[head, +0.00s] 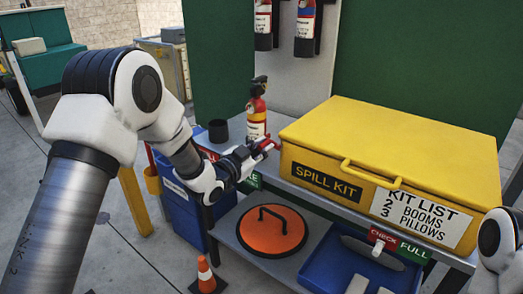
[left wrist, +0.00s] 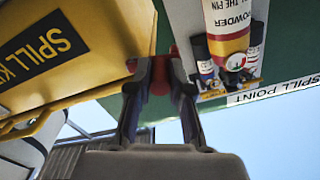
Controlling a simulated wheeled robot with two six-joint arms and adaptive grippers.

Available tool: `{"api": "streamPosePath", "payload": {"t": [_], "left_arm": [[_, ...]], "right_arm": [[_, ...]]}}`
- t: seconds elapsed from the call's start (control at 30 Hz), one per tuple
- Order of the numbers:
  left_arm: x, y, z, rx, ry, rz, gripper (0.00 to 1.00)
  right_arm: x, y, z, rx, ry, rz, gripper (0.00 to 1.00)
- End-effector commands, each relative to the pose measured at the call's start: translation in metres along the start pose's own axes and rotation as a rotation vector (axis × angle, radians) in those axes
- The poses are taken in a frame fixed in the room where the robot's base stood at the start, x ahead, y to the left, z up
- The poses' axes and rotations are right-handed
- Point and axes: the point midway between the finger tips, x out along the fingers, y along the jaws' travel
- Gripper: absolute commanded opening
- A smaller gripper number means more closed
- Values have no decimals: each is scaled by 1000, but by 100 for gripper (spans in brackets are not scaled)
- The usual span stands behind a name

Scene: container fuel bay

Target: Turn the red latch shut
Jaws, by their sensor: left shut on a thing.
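The yellow spill kit box (head: 345,130) stands on the grey bench, with its lid down and a yellow handle on its front. The red latch (head: 275,142) shows at the box's left end, mostly covered by my fingers. My left gripper (head: 262,148) is shut on it, reaching in from the left. In the left wrist view, the fingertips (left wrist: 155,85) close around the red latch (left wrist: 173,54), beside the yellow box (left wrist: 105,40). How far the latch is turned cannot be told. Of my right arm only a link shows at the right edge; its gripper is out of view.
A red fire extinguisher (head: 257,108) and a black cup (head: 218,131) stand behind my left gripper. On the lower shelf are an orange lid (head: 262,238) and a blue tray (head: 318,277). A blue bin (head: 182,205) and traffic cone (head: 206,275) stand at left.

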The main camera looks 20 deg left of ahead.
Motion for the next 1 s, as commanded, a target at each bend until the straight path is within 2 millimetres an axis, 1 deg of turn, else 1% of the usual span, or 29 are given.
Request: {"api": "streamPosePath", "payload": {"t": [0.57, 1.0], "left_arm": [[0, 3, -13, 536, 1, -1, 0], [0, 11, -22, 954, 2, 0, 0]], "right_arm": [[32, 0, 0, 0, 0, 0, 40], [66, 0, 0, 0, 0, 0, 40]]}}
